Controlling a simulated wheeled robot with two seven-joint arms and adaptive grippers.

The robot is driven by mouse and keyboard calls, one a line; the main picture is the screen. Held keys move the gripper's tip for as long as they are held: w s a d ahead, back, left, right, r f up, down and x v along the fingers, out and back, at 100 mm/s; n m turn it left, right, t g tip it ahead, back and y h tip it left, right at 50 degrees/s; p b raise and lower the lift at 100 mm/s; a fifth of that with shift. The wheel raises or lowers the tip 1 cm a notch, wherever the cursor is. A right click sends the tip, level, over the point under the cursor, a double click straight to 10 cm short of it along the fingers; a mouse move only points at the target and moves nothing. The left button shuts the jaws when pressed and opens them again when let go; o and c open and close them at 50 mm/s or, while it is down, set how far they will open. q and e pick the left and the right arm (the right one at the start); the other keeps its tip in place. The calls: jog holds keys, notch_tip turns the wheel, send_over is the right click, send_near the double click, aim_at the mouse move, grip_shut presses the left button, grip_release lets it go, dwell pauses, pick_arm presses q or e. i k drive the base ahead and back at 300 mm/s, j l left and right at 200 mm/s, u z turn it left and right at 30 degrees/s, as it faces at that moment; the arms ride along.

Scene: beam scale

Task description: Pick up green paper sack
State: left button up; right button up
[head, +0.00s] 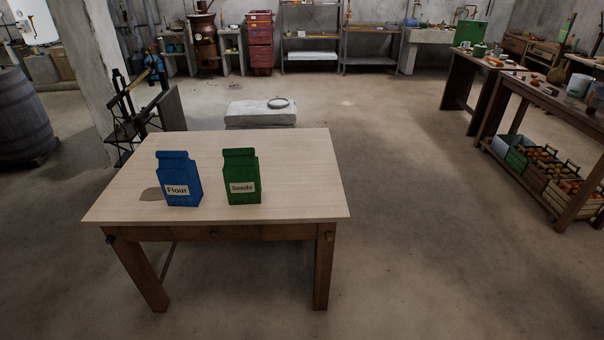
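The green paper sack (241,177), with a white label reading "Seeds", stands upright near the middle of the wooden table (303,178). A blue paper sack (179,179), labelled "Flour", stands upright to its left, with a gap between the two. Both sacks stand apart from any gripper. Neither of my grippers shows in the head view.
Behind the table is a low pale block with a round dish-like thing (278,102) on top. A dark metal stand (146,110) is at the back left. Workbenches and produce crates (545,170) line the right. The floor between is clear.

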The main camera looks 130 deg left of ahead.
aim_at(240, 172)
jog(key=u, duration=4.85)
jog(key=i+l+u, duration=0.1)
jog(key=u, duration=0.6)
jog(key=i, duration=0.05)
